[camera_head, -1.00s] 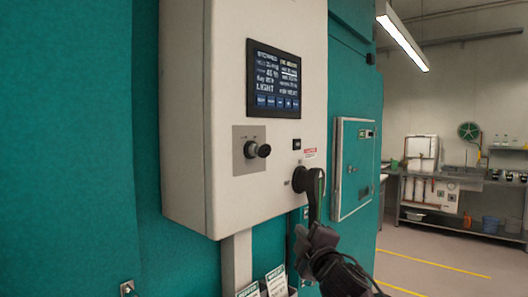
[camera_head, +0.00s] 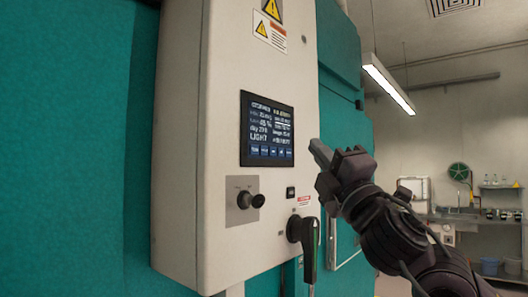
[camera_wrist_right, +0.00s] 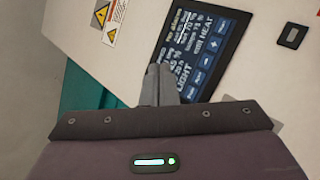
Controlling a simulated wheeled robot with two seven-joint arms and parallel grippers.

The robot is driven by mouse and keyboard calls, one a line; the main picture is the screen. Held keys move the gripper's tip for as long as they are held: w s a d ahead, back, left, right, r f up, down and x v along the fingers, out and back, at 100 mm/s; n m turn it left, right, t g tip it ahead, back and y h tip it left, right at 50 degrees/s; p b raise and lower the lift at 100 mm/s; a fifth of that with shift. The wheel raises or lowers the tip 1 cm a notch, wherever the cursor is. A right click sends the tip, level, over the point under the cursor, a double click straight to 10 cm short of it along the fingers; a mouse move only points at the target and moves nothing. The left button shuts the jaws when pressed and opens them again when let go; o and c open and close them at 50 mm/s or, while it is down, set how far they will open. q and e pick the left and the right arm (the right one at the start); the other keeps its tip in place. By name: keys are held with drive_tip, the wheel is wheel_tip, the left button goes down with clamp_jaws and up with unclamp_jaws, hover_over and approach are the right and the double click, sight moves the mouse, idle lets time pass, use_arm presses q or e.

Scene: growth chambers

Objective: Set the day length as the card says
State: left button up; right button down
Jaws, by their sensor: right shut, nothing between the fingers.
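The control screen (camera_head: 267,130) is a dark panel with white text and a row of blue buttons along its bottom edge, set in a white control box (camera_head: 225,70). A "day" line and the word "LIGHT" show; the day figure is too small to read surely. My right gripper (camera_head: 320,152) is shut and empty, just right of the screen and apart from the box in the head view. In the right wrist view the shut fingertips (camera_wrist_right: 160,73) overlap the edge of the tilted screen (camera_wrist_right: 208,45). No card and no left gripper are in view.
A black knob (camera_head: 258,200) and a black lever handle (camera_head: 309,250) stick out from the box below the screen. Warning labels (camera_head: 270,25) are above it. Teal chamber walls (camera_head: 65,150) flank the box. Open room lies at the right, with a distant bench.

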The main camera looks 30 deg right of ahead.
sight(264, 151)
drive_tip(key=shift+w, duration=0.1)
drive_tip(key=shift+w+a+p, duration=0.55)
drive_tip(key=shift+w+p, duration=0.65)
drive_tip(key=shift+w, duration=0.15)
drive_tip(key=shift+w+a+p, duration=0.6)
drive_tip(key=shift+w+p, duration=0.55)
drive_tip(key=shift+w, duration=0.2)
drive_tip(key=shift+w+a+p, duration=0.55)
drive_tip(key=shift+w+p, duration=0.65)
drive_tip(key=shift+w, duration=0.15)
drive_tip(key=shift+w, duration=0.15)
drive_tip(key=shift+w+a, duration=0.15)
drive_tip(key=shift+w, duration=0.1)
